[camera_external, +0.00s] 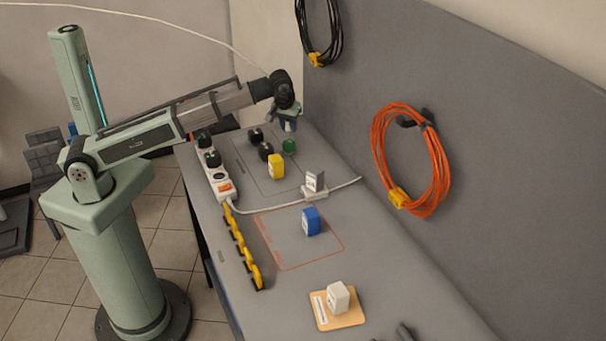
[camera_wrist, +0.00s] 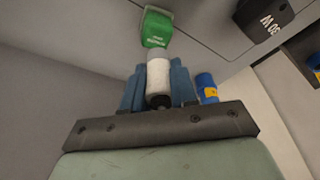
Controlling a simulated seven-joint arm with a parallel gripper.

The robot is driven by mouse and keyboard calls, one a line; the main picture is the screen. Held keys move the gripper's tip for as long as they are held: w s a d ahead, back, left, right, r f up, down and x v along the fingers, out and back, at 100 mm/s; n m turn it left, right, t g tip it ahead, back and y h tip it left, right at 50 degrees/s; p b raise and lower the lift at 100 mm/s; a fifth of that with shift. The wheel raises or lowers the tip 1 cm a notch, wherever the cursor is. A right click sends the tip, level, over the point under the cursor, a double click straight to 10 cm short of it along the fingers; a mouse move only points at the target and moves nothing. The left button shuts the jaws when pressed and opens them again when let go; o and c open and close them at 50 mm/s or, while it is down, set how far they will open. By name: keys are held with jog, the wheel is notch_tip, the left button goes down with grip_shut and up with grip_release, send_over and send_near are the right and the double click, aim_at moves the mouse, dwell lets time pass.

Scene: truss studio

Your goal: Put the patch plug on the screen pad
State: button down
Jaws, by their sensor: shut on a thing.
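My gripper (camera_external: 287,122) is above the far end of the bench. In the wrist view my gripper (camera_wrist: 158,88) has its blue fingers on both sides of a white cylindrical piece (camera_wrist: 159,68), shut on it; I take this as the patch plug, though no name on it can be read. A green block (camera_wrist: 156,28) with white print lies just beyond its end; whether they touch cannot be told. A tan pad (camera_external: 347,319) with a white label lies at the near end of the bench, with a white block (camera_external: 338,297) on it; whether it is the screen pad cannot be read.
A white power strip (camera_external: 221,187) with plugs runs along the left; its cable crosses the bench. A yellow block (camera_external: 276,167), blue block (camera_external: 311,222) and grey-white holder (camera_external: 315,186) stand mid-bench. Yellow-black clips (camera_external: 242,247) line the left edge. Orange cable (camera_external: 440,165) hangs on the wall.

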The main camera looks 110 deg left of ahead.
jog(key=shift+f, duration=1.35)
jog(key=shift+f, duration=0.1)
jog(key=c, duration=0.9)
grip_release()
jog(key=v, duration=1.2)
jog(key=shift+d, duration=0.1)
